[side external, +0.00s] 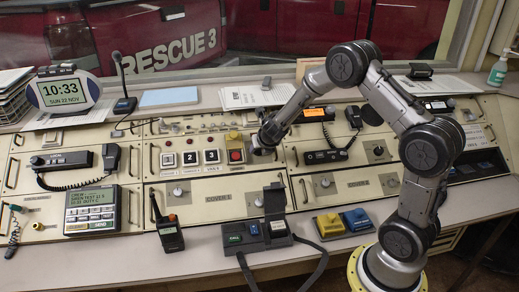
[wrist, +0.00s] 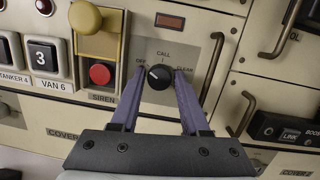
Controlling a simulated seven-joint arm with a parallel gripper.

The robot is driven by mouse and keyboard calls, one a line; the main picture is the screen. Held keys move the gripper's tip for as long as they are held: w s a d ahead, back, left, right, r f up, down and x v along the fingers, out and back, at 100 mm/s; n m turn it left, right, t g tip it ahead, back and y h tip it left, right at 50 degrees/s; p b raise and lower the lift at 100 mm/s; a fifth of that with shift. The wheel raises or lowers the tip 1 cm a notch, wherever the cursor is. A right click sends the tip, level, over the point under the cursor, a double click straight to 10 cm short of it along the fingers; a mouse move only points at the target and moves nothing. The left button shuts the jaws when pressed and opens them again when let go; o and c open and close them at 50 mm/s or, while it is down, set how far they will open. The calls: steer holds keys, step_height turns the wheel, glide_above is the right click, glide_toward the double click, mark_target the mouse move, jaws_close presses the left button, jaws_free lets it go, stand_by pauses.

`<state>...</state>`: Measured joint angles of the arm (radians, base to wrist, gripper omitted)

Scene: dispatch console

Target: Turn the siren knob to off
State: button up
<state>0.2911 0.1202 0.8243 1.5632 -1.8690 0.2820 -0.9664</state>
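In the wrist view, a round black knob (wrist: 159,77) sits on a grey plate with CALL printed above it, CLEAR at its right and a partly hidden OFF at its left. A small pale mark shows on its face; its exact direction is hard to tell. My gripper (wrist: 160,80) is open, with one finger on each side of the knob and small gaps that seem to remain. In the side external view my gripper (side external: 262,146) is at the panel, hiding the knob. The SIREN label (wrist: 102,97) is under a red button (wrist: 100,73), left of the knob.
A yellow lifted cover (wrist: 97,43) stands above the red button, left of my fingers. A metal handle (wrist: 212,68) is close on the right. A black phone cradle (side external: 265,237) stands below.

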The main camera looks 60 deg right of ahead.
steer(key=shift+o, duration=1.3)
steer(key=v, duration=1.4)
steer(key=shift+f, duration=0.15)
